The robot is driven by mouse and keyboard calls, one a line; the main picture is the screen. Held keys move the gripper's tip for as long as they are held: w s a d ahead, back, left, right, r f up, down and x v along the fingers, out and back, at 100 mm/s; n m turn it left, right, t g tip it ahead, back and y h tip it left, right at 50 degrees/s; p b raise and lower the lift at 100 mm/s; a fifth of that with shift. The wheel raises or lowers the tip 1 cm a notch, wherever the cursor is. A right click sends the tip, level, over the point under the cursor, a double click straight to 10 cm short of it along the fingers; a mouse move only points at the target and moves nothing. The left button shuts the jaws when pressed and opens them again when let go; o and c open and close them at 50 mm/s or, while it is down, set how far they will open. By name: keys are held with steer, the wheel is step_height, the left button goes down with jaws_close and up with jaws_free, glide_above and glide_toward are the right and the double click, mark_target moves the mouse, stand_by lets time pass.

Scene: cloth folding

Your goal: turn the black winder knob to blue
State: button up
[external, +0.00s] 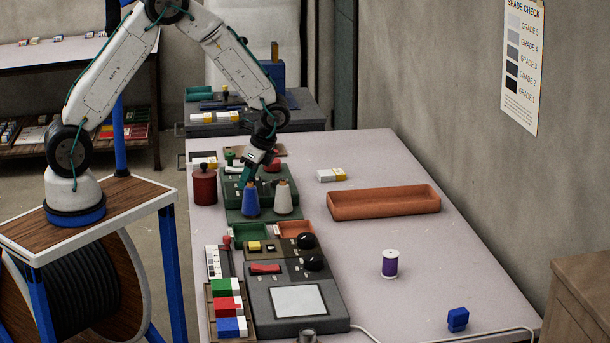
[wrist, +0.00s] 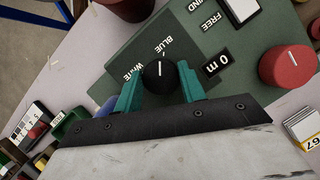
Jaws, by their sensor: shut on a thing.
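The black winder knob (wrist: 158,75) sits on the green winder panel (wrist: 125,85) between the two teal fingers of my gripper (wrist: 160,88), which is shut on it. A white line on the knob points up in the wrist view, roughly toward the printed BLUE label (wrist: 167,47). The WHITE label (wrist: 132,72) is to the left of the knob. In the external view my gripper (external: 246,176) is down at the green winder (external: 230,187), and the knob is hidden there. A blue thread cone (external: 251,200) and a white thread cone (external: 283,200) stand in front of it.
A dark red canister (external: 204,188) stands left of the winder. An orange tray (external: 384,203) and a purple spool (external: 389,264) lie to the right, with clear table between.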

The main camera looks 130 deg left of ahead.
steer(key=o, duration=1)
steer(key=v, duration=0.8)
steer(key=shift+f, duration=0.1)
steer(key=w+d+r+n+t, duration=0.1)
steer(key=d+r, duration=0.5)
steer(key=d, duration=0.7)
steer(key=d+r+n+t, duration=0.1)
steer(key=d+r, duration=0.5)
steer(key=d, duration=0.7)
steer(key=s+d+r+m+t, duration=0.1)
steer(key=s+d+r, duration=0.1)
steer(key=d, duration=0.4)
steer(key=s+d+r+m+t+y, duration=0.1)
steer(key=s+d+r+m, duration=0.1)
steer(key=d, duration=0.5)
steer(key=s+d+r+m+t, duration=0.1)
steer(key=s+d+r+m, duration=0.1)
steer(key=d, duration=0.5)
steer(key=shift+s+r+t, duration=0.15)
steer(key=shift+s+t, duration=0.25)
steer(key=shift+s, duration=0.4)
